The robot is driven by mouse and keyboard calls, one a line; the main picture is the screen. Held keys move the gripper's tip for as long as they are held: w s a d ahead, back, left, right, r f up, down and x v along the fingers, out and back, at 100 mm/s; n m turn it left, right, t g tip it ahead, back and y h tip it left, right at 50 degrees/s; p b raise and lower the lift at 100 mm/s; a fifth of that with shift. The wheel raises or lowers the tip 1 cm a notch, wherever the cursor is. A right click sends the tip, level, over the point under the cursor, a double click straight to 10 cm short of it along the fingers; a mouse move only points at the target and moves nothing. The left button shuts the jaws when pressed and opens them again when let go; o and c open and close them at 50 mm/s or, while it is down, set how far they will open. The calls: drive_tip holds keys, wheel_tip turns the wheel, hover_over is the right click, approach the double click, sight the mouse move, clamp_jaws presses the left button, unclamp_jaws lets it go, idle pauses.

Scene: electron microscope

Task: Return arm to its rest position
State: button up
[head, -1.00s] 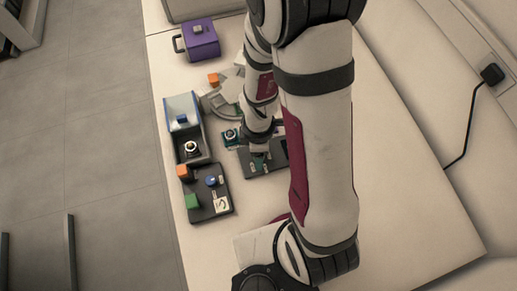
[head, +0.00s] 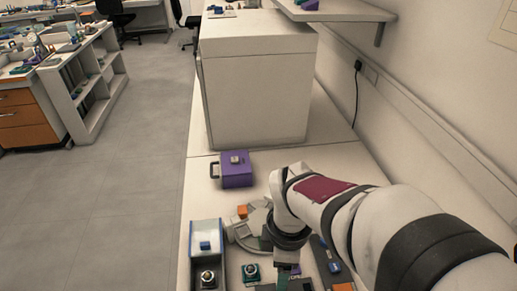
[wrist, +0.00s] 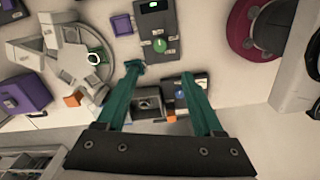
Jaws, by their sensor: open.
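My gripper (wrist: 160,72) has two teal fingers spread apart in the wrist view, with nothing visibly held between them. It hangs above the bench, and a dark block with a square socket (wrist: 147,104) shows below, between the fingers. In the head view my gripper (head: 285,280) is at the bottom edge, pointing down and partly cut off. The arm reaches in from the right and bends down over the small devices.
A purple box with a handle (head: 237,172), a grey round carousel (wrist: 75,70) and an open tray (head: 208,262) stand nearby. A dark panel with a green knob (wrist: 160,45) lies on the bench. A large white cabinet (head: 258,95) stands behind; a wall shelf (head: 335,12) is upper right.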

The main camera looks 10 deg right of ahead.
drive_tip(key=s+a+r+m+y, duration=0.1)
drive_tip(key=s+r+m, duration=0.3)
drive_tip(key=s+m, duration=0.8)
drive_tip(key=a+m, duration=0.1)
drive_tip(key=m, duration=0.7)
drive_tip(key=shift+a+y, duration=0.2)
drive_tip(key=shift+y, duration=0.2)
